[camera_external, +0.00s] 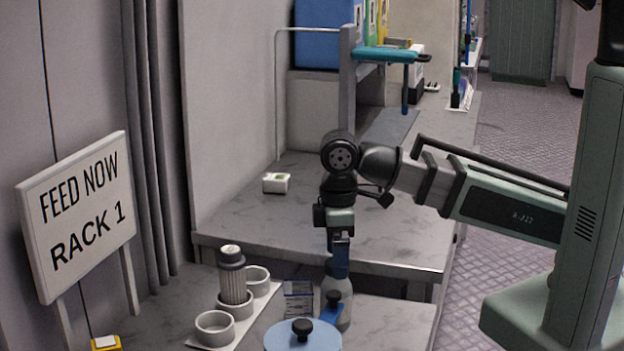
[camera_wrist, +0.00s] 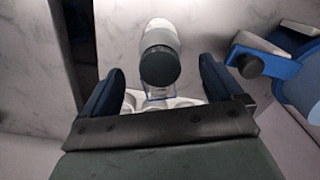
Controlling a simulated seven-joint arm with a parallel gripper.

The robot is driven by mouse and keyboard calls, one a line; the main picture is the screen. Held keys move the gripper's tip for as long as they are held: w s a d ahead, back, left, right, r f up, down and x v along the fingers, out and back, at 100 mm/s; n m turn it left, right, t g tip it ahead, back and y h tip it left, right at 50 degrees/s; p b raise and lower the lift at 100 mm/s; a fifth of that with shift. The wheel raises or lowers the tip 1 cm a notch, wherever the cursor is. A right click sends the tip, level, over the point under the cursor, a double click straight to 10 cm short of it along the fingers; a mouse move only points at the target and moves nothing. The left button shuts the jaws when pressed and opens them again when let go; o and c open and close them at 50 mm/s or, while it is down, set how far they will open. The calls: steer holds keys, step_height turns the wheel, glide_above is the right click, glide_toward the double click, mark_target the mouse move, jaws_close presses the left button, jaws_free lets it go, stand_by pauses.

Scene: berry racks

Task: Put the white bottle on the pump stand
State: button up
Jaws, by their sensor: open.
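A whitish bottle (camera_external: 343,290) stands on the front counter below my gripper (camera_external: 338,268). In the wrist view the bottle (camera_wrist: 157,32) shows its pale body and dark round cap, between my two blue fingers (camera_wrist: 162,66). The fingers are open, one on each side of the cap, with gaps visible. In the external view the fingers hide the bottle's top, and a blue handle with a dark knob covers part of its lower body. I cannot tell for sure which thing is the pump stand.
A white tray (camera_external: 262,311) with several round cups stands to the left; one holds a ribbed, dark-capped container (camera_external: 232,277). A small clear rack (camera_external: 298,299) stands beside the bottle. A blue-lidded pot (camera_external: 283,340) is in front. A higher counter (camera_external: 285,222) lies behind.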

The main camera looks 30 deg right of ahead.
step_height(320, 180, down, 6)
steer(key=shift+r, duration=0.1)
stand_by(0.5)
jaws_close()
stand_by(0.9)
steer(key=shift+r, duration=5)
steer(key=shift+w, duration=0.1)
